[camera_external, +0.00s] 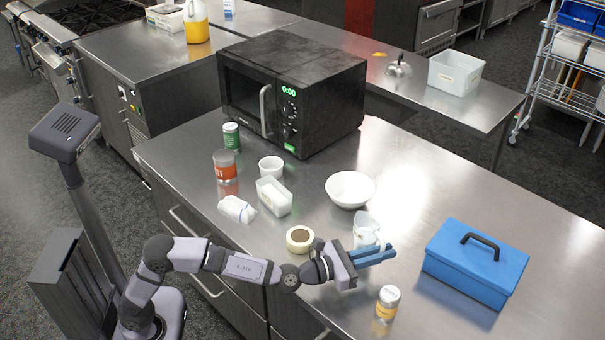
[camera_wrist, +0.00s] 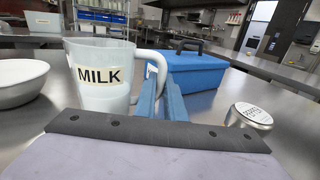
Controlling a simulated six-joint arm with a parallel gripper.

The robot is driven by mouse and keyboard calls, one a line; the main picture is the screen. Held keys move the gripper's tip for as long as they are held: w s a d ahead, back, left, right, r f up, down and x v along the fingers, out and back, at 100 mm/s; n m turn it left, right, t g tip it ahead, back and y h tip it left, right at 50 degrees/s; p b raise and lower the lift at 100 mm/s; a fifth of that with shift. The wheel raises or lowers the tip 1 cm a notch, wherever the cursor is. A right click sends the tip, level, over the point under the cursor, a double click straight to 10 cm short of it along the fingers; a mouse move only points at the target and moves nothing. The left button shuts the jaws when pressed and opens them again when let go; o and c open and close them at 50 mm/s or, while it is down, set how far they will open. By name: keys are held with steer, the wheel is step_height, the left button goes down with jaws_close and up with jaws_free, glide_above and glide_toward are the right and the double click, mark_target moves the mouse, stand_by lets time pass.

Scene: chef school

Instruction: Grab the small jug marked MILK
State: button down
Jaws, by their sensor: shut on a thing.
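The small white jug marked MILK (camera_wrist: 100,82) stands upright at the left in the wrist view, its black-lettered label facing me. Its handle (camera_wrist: 158,62) curves out to the right, between the blue fingers of my gripper (camera_wrist: 163,95). My gripper is shut on the jug's handle. In the external view the jug (camera_external: 366,226) is on the steel counter just behind my gripper (camera_external: 374,254), which partly hides its lower part.
A white bowl (camera_external: 350,188) stands behind the jug, and a tape roll (camera_external: 300,239) lies left of my gripper. A blue toolbox (camera_external: 475,265) is to the right. A small yellow-labelled can (camera_external: 387,302) stands in front. A microwave (camera_external: 290,92) stands at the back.

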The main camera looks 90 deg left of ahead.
mark_target(384, 240)
steer(key=shift+r+p, duration=0.9)
steer(key=shift+r, duration=1.95)
